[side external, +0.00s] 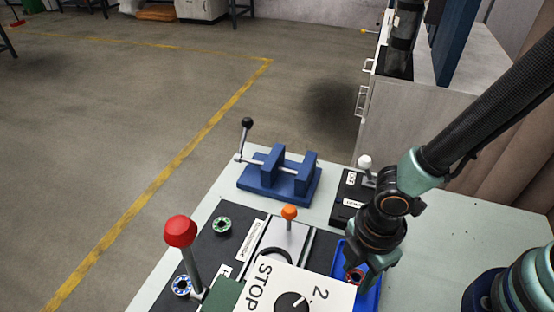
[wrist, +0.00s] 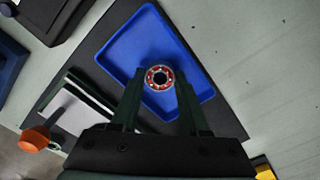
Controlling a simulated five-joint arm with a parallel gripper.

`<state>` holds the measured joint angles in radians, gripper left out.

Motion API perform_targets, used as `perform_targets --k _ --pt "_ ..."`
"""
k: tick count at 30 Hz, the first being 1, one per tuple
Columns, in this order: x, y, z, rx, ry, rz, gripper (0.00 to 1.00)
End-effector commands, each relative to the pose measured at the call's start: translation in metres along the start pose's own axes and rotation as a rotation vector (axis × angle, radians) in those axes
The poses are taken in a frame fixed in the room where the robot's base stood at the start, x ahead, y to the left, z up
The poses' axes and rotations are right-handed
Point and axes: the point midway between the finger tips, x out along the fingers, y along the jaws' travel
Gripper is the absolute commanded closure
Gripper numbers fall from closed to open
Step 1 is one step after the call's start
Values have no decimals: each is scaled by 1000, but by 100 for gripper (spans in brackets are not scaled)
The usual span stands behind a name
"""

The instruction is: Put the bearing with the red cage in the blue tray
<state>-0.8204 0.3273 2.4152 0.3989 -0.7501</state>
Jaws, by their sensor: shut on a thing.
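The bearing with the red cage (wrist: 159,77) is a small metal ring with red between its balls. It sits between the two fingertips of my gripper (wrist: 158,88) in the wrist view, and my gripper is shut on it. In that view the bearing shows over the blue tray (wrist: 124,47); its height above the tray floor I cannot tell. In the side view my gripper (side external: 356,276) is at the blue tray (side external: 373,299), and the bearing (side external: 354,278) shows small and dark reddish there. The panel in front hides part of the tray.
A bearing with a green cage (side external: 222,225) and one with a blue cage (side external: 182,286) lie on the dark mat. A red-knobbed lever (side external: 180,232), an orange-knobbed lever (side external: 289,212), a STOP panel (side external: 275,291) and a blue vise (side external: 280,175) stand nearby.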

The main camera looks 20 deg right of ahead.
Motion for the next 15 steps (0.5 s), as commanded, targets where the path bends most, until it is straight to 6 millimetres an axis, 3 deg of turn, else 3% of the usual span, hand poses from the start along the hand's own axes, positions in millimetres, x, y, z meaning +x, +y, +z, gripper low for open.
perform_targets --k 10,11,12,13,15 --pt "3 0 0 0 -1 -1 100" --pt "3 0 0 0 -1 -1 47" --pt "3 0 0 0 0 0 32" --pt "3 0 0 0 0 0 25" --pt "3 0 0 0 0 0 25"
